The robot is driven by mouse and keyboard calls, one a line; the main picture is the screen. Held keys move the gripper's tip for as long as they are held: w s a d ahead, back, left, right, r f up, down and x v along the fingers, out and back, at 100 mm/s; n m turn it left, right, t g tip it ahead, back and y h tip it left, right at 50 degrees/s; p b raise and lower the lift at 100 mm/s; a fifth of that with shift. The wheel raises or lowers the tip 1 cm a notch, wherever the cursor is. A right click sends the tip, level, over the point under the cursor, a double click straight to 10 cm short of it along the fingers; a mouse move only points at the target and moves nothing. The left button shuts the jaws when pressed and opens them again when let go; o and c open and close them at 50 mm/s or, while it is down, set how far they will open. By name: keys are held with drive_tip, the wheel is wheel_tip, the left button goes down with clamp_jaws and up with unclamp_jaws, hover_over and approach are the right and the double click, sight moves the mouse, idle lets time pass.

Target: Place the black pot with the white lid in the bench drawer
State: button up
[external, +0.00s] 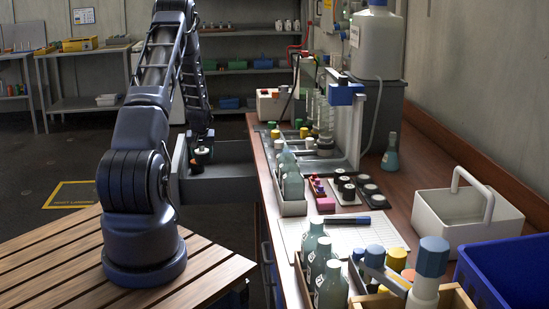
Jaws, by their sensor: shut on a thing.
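The bench drawer (222,185) is pulled out from the left side of the bench, toward the middle of the view. My gripper (202,142) points down over the drawer's left part and is shut on a small black pot (202,158) with a pale lid. The pot is inside the drawer's outline, low between its walls. I cannot tell whether it touches the drawer floor. The fingertips and the pot are small and dark here.
A small orange-red item (194,163) shows in the drawer beside the pot. Several black pots with white lids (348,191) stand on the bench. Bottles (291,182), a white caddy (468,212) and a blue crate (508,275) crowd the bench top. The drawer's right part looks clear.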

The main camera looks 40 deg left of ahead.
sight(203, 158)
drive_tip(key=shift+f, duration=4.3)
drive_tip(key=shift+f, duration=0.1)
drive_tip(key=o, duration=1)
drive_tip(key=v, duration=1.2)
drive_tip(key=shift+w+r, duration=0.1)
drive_tip(key=shift+r, duration=0.1)
